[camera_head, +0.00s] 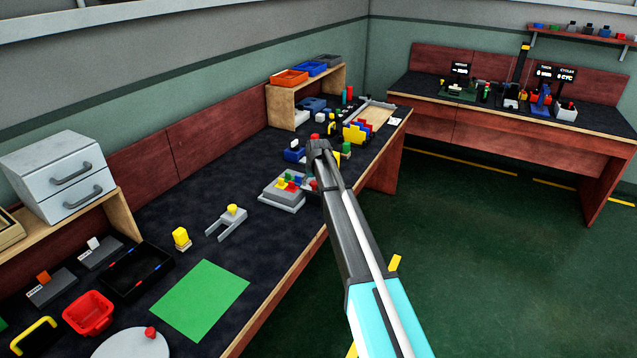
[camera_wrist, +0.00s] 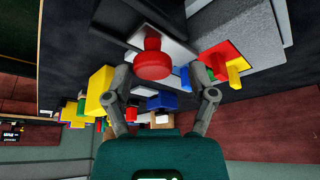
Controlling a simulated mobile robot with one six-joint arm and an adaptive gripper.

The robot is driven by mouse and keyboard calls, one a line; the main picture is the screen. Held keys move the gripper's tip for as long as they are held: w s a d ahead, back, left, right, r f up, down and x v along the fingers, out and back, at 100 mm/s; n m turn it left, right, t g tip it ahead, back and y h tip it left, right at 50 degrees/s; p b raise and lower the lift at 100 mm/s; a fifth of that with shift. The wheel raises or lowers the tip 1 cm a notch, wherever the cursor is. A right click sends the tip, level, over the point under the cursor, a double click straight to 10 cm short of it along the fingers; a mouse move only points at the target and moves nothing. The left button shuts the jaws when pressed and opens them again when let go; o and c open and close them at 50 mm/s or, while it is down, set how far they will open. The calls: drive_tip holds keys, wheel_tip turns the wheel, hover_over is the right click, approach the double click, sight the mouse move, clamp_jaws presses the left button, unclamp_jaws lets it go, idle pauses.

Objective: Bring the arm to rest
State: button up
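My arm reaches from the lower right of the head view to above the right edge of the long workbench (camera_head: 195,275). My gripper (camera_wrist: 161,74) shows in the wrist view with its two fingers spread apart. A red round knob (camera_wrist: 152,66) on a pale plate appears between the fingertips, with a visible gap on each side. I cannot tell how far it is from them. In the head view the wrist end hides the fingers.
A grey stepped block (camera_head: 281,197) with coloured pegs stands left of my arm's end. Yellow and blue blocks (camera_head: 356,131) stand beyond it. A green sheet (camera_head: 200,300), a red bin (camera_head: 88,313) and a black tray (camera_head: 135,270) lie nearer. Open floor (camera_head: 490,260) is to the right.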

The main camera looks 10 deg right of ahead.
drive_tip(key=shift+d, duration=0.15)
drive_tip(key=shift+s, duration=0.15)
drive_tip(key=shift+s, duration=0.35)
drive_tip(key=s+d+r+g+p, duration=0.1)
drive_tip(key=s+r+p, duration=0.1)
drive_tip(key=s, duration=1.3)
drive_tip(key=s+d+r+m+g+p, duration=0.1)
drive_tip(key=s+d+r+g+p, duration=0.1)
drive_tip(key=s, duration=1.4)
drive_tip(key=s+d+r+g+p, duration=0.1)
drive_tip(key=s+r+p, duration=0.3)
drive_tip(key=s, duration=1.1)
drive_tip(key=shift+s+d+m+g+h+p, duration=0.15)
drive_tip(key=shift+d+m+g+h+p, duration=0.2)
drive_tip(key=shift+p, duration=0.3)
